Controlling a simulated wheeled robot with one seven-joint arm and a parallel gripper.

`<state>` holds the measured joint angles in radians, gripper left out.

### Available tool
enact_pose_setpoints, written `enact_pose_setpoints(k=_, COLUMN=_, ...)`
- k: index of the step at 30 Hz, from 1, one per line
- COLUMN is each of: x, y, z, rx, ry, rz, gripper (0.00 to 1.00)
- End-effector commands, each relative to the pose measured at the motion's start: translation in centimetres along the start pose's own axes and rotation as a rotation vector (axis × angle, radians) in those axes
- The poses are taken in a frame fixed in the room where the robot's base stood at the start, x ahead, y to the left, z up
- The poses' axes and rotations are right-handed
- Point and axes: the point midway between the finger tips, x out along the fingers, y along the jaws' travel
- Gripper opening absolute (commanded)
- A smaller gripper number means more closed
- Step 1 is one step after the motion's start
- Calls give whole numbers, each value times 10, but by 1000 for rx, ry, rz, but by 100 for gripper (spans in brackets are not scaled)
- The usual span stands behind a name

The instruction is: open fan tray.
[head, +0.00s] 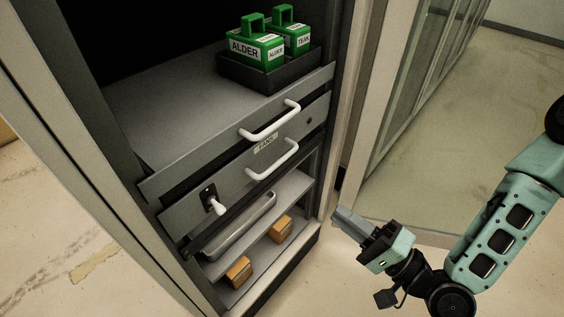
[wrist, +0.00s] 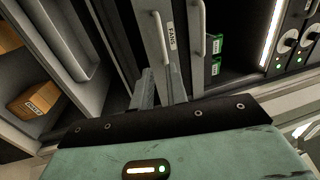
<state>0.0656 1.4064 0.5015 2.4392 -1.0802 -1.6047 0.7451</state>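The fan tray (head: 230,180) is a grey drawer front in the cabinet, with a small FANS label (head: 265,147) and a white bar handle (head: 272,160). A white-knobbed lever (head: 215,204) sits at its left end. It looks shut. In the wrist view, the label (wrist: 171,36) and the tray's handle (wrist: 160,42) show beyond the fingers. My gripper (head: 347,220) is outside the cabinet, right of and below the handle, touching nothing that I can see. Its two fingers (wrist: 162,88) are apart with a gap between them and nothing held.
Above the tray is another grey front with a white handle (head: 270,122). Green boxes (head: 256,48) stand in a black bin on top. Below are a metal pan (head: 240,225) and small cardboard boxes (head: 239,270). The cabinet's right frame post (head: 350,110) stands near my gripper. Open floor lies right.

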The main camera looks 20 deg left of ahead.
Motion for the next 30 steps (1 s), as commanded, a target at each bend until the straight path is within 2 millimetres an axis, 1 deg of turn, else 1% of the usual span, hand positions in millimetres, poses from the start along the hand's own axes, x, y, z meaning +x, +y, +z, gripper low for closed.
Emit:
enact_pose_setpoints(k=2, x=1, y=0, z=-1, rx=15, ry=12, rz=-16, gripper=15)
enact_pose_setpoints(k=4, x=6, y=-1, z=-1, rx=16, ry=12, rz=-20, gripper=15)
enact_pose_setpoints(k=8, x=24, y=-3, z=-1, rx=12, ry=10, rz=-21, gripper=15)
enact_pose_setpoints(k=24, x=134, y=-4, z=-2, rx=11, ry=10, rz=-18, gripper=15)
enact_pose_setpoints(k=27, x=150, y=-4, z=-2, rx=11, ry=11, rz=-18, gripper=15)
enact_pose_setpoints(k=30, x=162, y=-4, z=-3, rx=12, ry=11, rz=-17, gripper=15)
